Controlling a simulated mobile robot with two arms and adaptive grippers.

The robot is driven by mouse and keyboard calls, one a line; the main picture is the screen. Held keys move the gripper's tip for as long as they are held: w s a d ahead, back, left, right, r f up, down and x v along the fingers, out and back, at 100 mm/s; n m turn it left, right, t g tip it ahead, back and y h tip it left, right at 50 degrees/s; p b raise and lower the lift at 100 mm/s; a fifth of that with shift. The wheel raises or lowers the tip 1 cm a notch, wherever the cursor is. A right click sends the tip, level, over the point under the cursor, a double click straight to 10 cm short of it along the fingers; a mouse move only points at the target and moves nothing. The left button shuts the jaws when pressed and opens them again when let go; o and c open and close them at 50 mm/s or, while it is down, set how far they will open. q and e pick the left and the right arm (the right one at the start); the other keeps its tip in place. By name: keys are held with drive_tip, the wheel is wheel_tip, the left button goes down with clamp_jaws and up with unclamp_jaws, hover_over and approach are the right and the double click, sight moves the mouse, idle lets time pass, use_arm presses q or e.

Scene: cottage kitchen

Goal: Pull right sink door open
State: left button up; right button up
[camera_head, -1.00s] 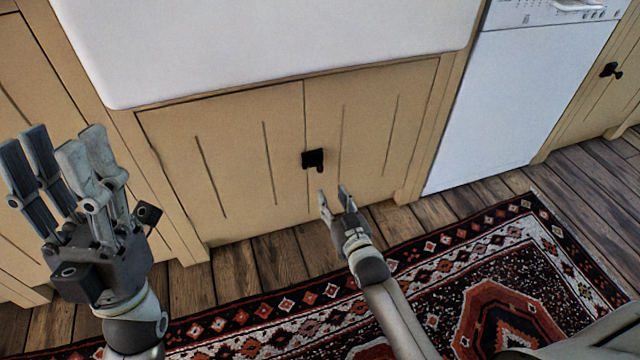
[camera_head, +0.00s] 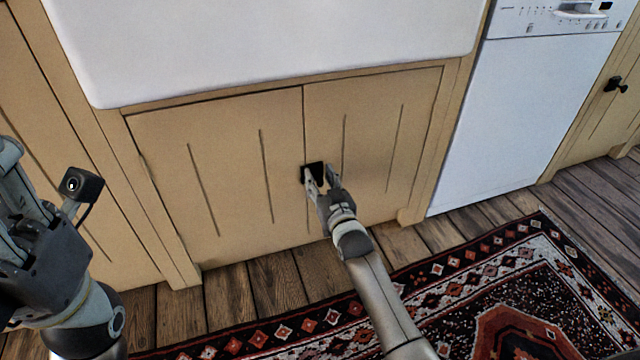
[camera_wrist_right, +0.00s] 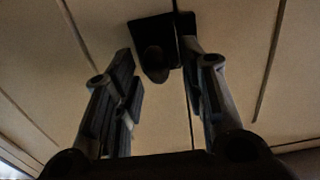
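The right sink door (camera_head: 378,130) is a tan plank panel under the white sink, shut flush beside the left sink door (camera_head: 215,165). A black latch plate (camera_head: 313,171) with a knob sits at the seam between them. In the right wrist view the dark round knob (camera_wrist_right: 154,64) shows ahead, between the lines of the two fingers. My right gripper (camera_head: 320,178) is open, its fingertips at the latch, one on each side; I cannot tell whether they touch it. My left gripper (camera_head: 12,190) is at the left edge, partly cut off, its fingertips unclear.
The white sink (camera_head: 270,40) overhangs the doors. A white dishwasher (camera_head: 520,110) stands to the right, with another black-knobbed cabinet beyond it. A patterned rug (camera_head: 480,290) lies on the wooden floor (camera_head: 275,285) in front, otherwise clear.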

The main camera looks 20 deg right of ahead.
drive_tip(key=shift+w, duration=0.3)
clamp_jaws()
drive_tip(key=shift+s, duration=0.1)
